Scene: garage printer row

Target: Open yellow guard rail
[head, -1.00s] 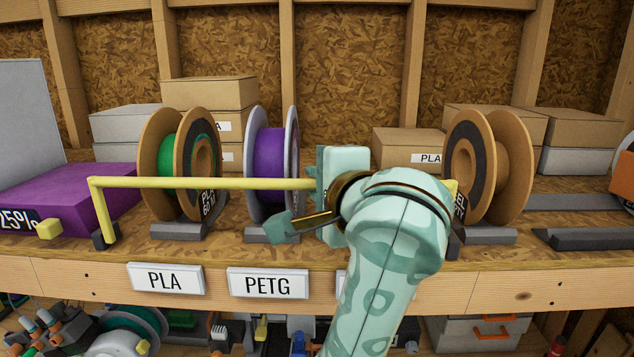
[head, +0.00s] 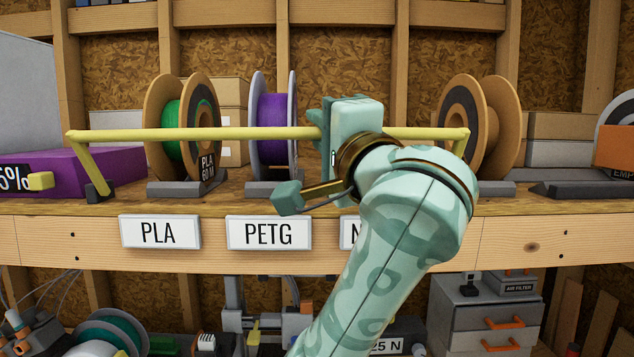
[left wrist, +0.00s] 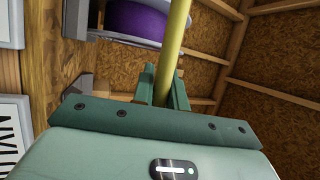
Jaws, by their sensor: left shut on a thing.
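The yellow guard rail (head: 230,134) runs across the front of the spool shelf in the head view. Its left post (head: 87,168) leans out toward me from a dark foot on the shelf, and its right end (head: 462,137) shows beyond my arm. My left gripper (head: 323,131) is shut on the rail's crossbar near its middle. In the left wrist view, the bar (left wrist: 176,42) runs down between the two green fingers (left wrist: 163,88). My gripper and forearm hide part of the bar and the shelf edge behind them. My right gripper is not in view.
A green spool (head: 172,128), a purple spool (head: 271,118) and a brown spool (head: 500,130) stand on the shelf behind the rail. PLA (head: 159,232) and PETG (head: 268,233) labels are on the wooden shelf edge (head: 500,240). A grey drawer cabinet (head: 467,313) stands below.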

